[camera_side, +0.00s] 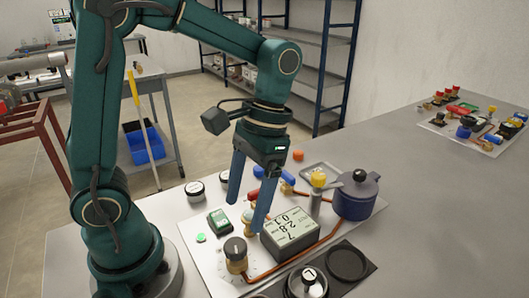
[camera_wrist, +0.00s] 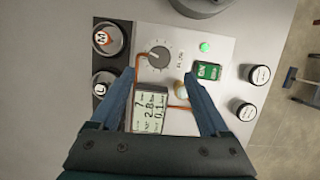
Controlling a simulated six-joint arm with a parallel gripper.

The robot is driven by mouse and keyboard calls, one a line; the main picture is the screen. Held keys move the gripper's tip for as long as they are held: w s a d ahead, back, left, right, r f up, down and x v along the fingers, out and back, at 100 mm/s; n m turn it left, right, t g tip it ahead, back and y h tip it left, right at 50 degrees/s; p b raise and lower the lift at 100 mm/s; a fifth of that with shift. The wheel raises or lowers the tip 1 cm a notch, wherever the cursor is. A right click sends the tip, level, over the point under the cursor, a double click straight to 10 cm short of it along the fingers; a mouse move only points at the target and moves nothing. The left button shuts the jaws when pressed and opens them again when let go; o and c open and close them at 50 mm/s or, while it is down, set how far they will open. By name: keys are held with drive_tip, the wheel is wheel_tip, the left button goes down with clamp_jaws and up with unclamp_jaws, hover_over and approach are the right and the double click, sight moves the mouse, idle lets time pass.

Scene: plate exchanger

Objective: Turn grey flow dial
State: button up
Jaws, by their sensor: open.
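The grey flow dial (camera_side: 236,249) is a round knob on a brass-coloured body with a printed scale around it, standing on the white panel (camera_side: 208,262). In the wrist view the dial (camera_wrist: 158,57) has a white pointer mark and lies just beyond the fingertips, roughly centred between them. My gripper (camera_side: 245,215) is open and empty, its two blue fingers pointing down above the panel, behind and right of the dial in the side view. The fingers (camera_wrist: 160,76) also show spread in the wrist view. Neither finger appears to touch the dial.
A display box (camera_side: 291,236) stands right of the dial, with a copper pipe beside it. A green switch (camera_side: 219,221) and green lamp (camera_side: 201,238) lie left. A blue pot (camera_side: 357,197) and yellow-topped valve (camera_side: 318,179) stand farther right. White-topped jars (camera_wrist: 259,75) stand off the panel.

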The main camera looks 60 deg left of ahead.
sight(235, 244)
drive_tip(key=shift+g, duration=0.7)
drive_tip(key=shift+w+x, duration=0.2)
drive_tip(key=shift+x, duration=1.6)
drive_tip(key=shift+w+x, duration=0.2)
drive_tip(key=shift+x, duration=1.6)
drive_tip(key=shift+d+f, duration=0.1)
drive_tip(key=shift+f, duration=0.1)
drive_tip(key=shift+c, duration=0.3)
clamp_jaws()
